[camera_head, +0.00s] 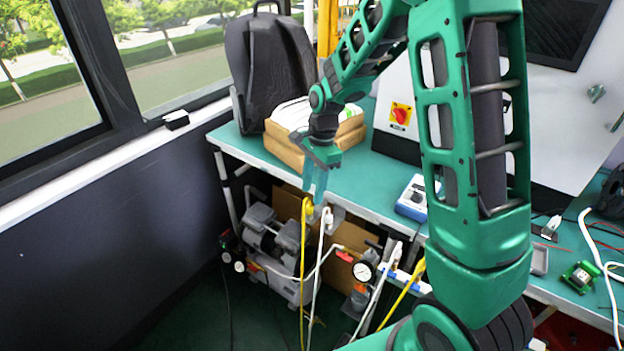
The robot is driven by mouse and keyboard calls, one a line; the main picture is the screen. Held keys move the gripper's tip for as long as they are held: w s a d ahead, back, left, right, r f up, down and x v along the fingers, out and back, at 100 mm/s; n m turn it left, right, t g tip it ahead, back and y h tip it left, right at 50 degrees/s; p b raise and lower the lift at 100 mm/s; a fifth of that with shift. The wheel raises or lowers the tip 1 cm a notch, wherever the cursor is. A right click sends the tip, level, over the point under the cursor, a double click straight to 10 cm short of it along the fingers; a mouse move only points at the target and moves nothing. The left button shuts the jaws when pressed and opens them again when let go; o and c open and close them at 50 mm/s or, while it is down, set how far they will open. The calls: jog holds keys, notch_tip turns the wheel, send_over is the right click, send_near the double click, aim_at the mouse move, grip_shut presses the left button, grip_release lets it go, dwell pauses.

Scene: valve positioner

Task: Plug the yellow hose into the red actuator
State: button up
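A yellow hose (303,270) hangs almost straight down below the front edge of the green table, its upper end (307,205) beside a small grey bracket. My gripper (319,192) points down just above and right of that end. I cannot tell whether it touches the hose or whether its fingers are open or shut. A second yellow hose piece (404,294) shows further right, partly hidden by my arm. I cannot make out a red actuator for certain; my arm covers much of the table's right side.
A white hose (320,260) hangs close right of the yellow one. A compressor (275,245) and a gauge (363,271) are under the table (365,180). A blue-white meter (412,198), tan stack (290,150) and black backpack (268,65) are on top. A white cabinet (570,130) stands behind.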

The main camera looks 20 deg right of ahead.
aim_at(310, 206)
jog(key=f, duration=0.4)
jog(key=a+f, duration=0.1)
jog(key=f, duration=0.1)
jog(key=shift+s+f, duration=0.1)
jog(key=shift+f, duration=0.3)
jog(key=c, duration=0.9)
grip_shut()
